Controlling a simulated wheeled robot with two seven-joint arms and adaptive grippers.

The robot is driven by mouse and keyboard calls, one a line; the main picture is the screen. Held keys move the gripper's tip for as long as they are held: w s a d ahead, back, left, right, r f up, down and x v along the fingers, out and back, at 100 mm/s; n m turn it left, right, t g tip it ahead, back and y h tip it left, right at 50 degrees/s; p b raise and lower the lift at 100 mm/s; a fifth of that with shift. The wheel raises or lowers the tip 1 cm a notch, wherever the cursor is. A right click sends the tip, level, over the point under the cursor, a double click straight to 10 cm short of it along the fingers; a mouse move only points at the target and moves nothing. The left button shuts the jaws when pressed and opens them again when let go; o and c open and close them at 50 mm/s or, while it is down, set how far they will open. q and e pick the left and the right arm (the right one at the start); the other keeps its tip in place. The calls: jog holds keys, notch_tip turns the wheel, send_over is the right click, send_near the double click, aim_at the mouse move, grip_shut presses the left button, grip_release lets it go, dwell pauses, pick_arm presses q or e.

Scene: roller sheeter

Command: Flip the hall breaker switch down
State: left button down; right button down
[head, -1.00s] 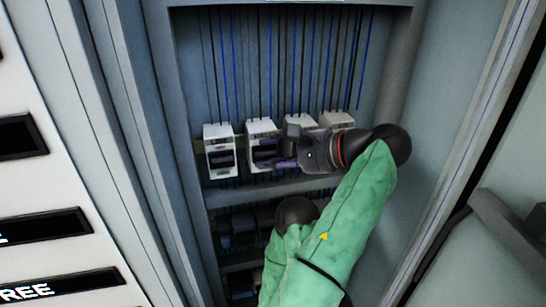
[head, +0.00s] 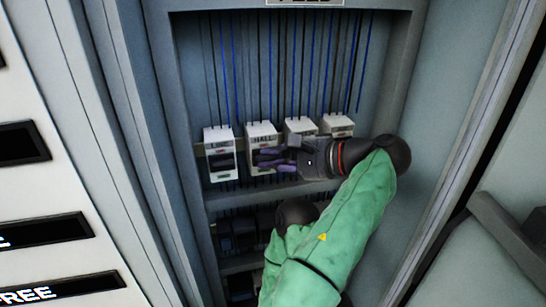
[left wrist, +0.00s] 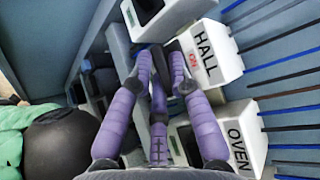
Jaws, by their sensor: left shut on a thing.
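The hall breaker (head: 261,136) is a white block labelled HALL, second from the left in a row on a rail inside the cabinet. In the left wrist view the hall breaker (left wrist: 207,48) shows a red ON mark beside its dark recess. My left gripper (head: 259,158) reaches in from the right, with its purple fingers at the front of this breaker. In the left wrist view my left gripper (left wrist: 162,70) has its dark fingertips close together at the recess, shut on the hall switch. The fingertips hide most of the switch. My right gripper is out of view.
Another white breaker (head: 220,141) stands to the left, and two more (head: 300,126) (head: 338,122) to the right. The oven breaker (left wrist: 238,130) is close beside my fingers in the left wrist view. Wires rise behind the row; the cabinet's side walls bound the space.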

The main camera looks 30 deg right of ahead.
pick_arm(q)
jog(key=shift+s+f+t, duration=0.1)
jog(key=shift+f+t, duration=0.05)
jog(key=shift+t, duration=0.15)
jog(key=shift+f+n+t, duration=0.2)
jog(key=shift+n+t, duration=0.1)
jog(key=shift+n, duration=0.1)
jog(key=shift+f+n+t+y+b, duration=0.35)
jog(key=shift+f+n+t, duration=0.1)
jog(key=shift+n+t, duration=0.35)
jog(key=shift+f+n+t+y+b, duration=0.35)
jog(key=shift+f+n+t, duration=0.1)
jog(key=shift+n+t, duration=0.3)
